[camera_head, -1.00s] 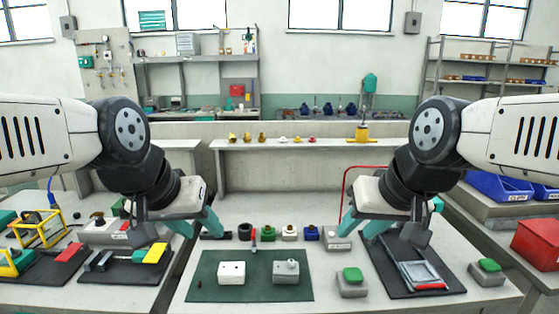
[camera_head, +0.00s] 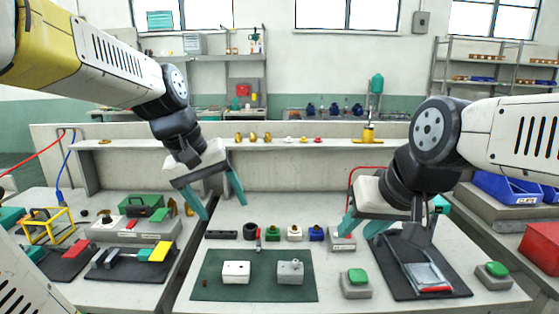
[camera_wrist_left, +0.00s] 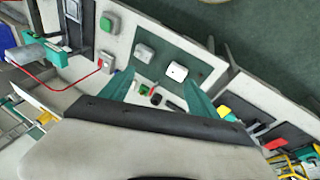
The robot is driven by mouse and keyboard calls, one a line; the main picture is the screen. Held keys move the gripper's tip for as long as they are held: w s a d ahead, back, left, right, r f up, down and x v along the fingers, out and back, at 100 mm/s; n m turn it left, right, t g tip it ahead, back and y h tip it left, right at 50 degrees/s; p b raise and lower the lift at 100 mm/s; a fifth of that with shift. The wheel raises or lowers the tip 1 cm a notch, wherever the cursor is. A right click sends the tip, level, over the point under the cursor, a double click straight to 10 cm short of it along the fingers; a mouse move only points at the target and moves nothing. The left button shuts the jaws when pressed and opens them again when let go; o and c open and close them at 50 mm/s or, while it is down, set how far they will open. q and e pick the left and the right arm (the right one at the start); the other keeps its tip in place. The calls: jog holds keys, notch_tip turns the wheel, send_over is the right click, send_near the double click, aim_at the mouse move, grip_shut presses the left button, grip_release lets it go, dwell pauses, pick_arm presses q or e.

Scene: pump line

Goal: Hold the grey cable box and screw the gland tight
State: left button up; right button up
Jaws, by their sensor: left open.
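The grey cable box (camera_head: 290,272) sits on the right part of a dark green mat (camera_head: 262,295), with a small round fitting on top that looks like the gland. A white box (camera_head: 236,270) with dark spots on top sits to its left. Both boxes also show in the left wrist view, the grey one (camera_wrist_left: 144,53) and the white one (camera_wrist_left: 177,71). My left gripper (camera_head: 222,208) is open and empty, raised behind and left of the mat. My right gripper (camera_head: 360,230) has its fingers apart, above the bench right of the mat, touching neither box.
A row of small coloured parts (camera_head: 272,233) stands behind the mat. A green button box (camera_head: 355,283) stands right of the mat, beside a black tray (camera_head: 446,275) with a grey and red item. The left bench holds a yellow frame (camera_head: 48,225) and other parts.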

pick_arm(q)
jog(key=w+d+f+n+g+h, duration=0.1)
jog(key=w+d+f+n+g, duration=0.15)
jog(key=w+f, duration=0.4)
jog(key=w+d+f+n+g+h, duration=0.2)
jog(key=w+f+g, duration=0.1)
jog(key=w, duration=0.6)
jog(key=n+g+h, duration=0.4)
send_near(281, 263)
jog(key=shift+s+d+f, duration=0.1)
jog(key=shift+s+d, duration=0.2)
jog(key=shift+d, duration=0.2)
jog(key=shift+s+d+f, duration=0.1)
jog(key=shift+s+d, duration=0.2)
jog(key=shift+d, duration=0.15)
jog(key=shift+d+f+n, duration=0.15)
jog(key=shift+f+n, duration=0.1)
jog(key=shift+f, duration=0.3)
jog(key=shift+x, duration=5)
jog(key=shift+s+r, duration=0.1)
jog(key=shift+s, duration=0.05)
jog(key=shift+c, duration=0.4)
jog(key=c, duration=0.7)
jog(key=shift+o, duration=0.2)
